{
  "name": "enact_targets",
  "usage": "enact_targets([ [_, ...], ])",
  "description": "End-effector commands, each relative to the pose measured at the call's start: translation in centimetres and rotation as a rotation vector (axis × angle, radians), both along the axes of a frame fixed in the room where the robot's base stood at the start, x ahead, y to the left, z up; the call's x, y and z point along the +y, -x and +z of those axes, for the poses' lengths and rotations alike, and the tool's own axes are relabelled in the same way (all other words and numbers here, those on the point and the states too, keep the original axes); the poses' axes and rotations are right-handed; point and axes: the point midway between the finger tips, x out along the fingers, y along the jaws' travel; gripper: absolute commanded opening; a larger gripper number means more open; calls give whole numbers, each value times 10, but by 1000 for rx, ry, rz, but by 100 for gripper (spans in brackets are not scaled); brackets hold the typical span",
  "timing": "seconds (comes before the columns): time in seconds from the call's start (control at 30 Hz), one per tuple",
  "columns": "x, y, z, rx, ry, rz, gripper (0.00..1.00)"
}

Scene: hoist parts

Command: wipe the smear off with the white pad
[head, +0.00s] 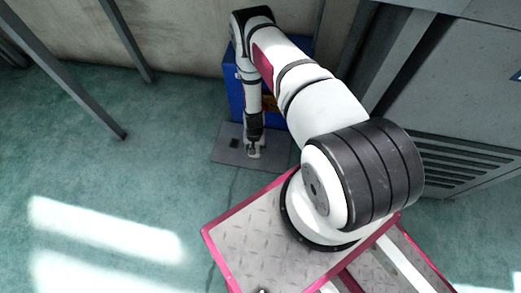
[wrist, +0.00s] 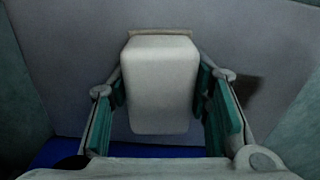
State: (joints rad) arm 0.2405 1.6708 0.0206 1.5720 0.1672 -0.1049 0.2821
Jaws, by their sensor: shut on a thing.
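The white pad (wrist: 160,85) is a pale block held between the teal-faced fingers of my gripper (head: 253,144). In the head view the pad (head: 254,155) is a small pale shape at the end of my arm, over the grey plate (head: 222,157). The smear (wrist: 247,88) is a dark patch on the plate, to the right of the pad in the wrist view and apart from it in the picture. The smear (head: 234,143) lies left of my gripper in the head view. I cannot tell whether the pad touches the plate.
A blue box (head: 236,92) stands right behind the plate, near my arm. A grey cabinet with vents (head: 445,165) stands to the right. Metal legs (head: 122,125) rise at the left. The green floor (head: 130,170) left of the plate is clear.

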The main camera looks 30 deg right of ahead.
Motion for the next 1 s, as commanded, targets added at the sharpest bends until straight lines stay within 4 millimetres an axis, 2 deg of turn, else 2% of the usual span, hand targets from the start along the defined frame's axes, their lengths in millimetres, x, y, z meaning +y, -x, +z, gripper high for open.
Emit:
enact_targets([
  [0.4, 32, -34, 2, 0, 3, 1, 1],
  [0.67, 40, -42, 2, 0, 3, 1, 1],
  [1.0, 68, -69, 0, 0, 3, 2, 1],
])
